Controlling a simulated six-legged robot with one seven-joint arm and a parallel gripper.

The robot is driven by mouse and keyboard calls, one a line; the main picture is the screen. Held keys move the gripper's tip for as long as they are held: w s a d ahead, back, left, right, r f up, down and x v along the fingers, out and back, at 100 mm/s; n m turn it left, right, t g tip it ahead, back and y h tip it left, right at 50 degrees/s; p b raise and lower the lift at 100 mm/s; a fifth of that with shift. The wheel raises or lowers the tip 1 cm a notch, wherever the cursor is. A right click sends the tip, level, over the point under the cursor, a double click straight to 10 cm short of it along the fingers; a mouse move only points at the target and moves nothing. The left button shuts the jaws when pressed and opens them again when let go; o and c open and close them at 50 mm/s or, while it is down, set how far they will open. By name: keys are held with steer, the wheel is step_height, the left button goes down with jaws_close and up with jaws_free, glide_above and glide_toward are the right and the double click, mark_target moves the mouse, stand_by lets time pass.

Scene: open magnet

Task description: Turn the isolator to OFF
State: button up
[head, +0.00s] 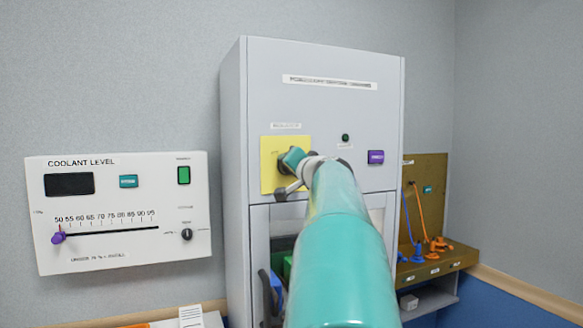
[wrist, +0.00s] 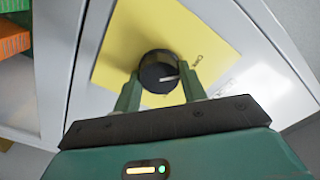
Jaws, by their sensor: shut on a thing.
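The isolator is a round black knob (wrist: 159,72) with a white pointer mark, on a yellow plate (wrist: 125,50) on the cabinet front. In the wrist view its pointer lies near a small printed label (wrist: 196,62), too small to read. My gripper (wrist: 158,88) has its two green fingers on either side of the knob, shut on it. In the head view the yellow plate (head: 268,165) shows, but my arm and gripper (head: 288,175) cover the knob.
The grey cabinet (head: 265,90) also carries a purple button (head: 376,157) and a dark round lamp (head: 345,138). A coolant level panel (head: 120,190) hangs on the left wall. A brown board (head: 430,200) with blue and orange cables stands at right.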

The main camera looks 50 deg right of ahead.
stand_by(0.3)
steer(key=o, duration=1)
steer(key=shift+c, duration=0.2)
steer(key=shift+s, duration=0.1)
steer(key=v, duration=1.3)
steer(key=shift+s+a, duration=0.15)
steer(key=shift+s, duration=0.05)
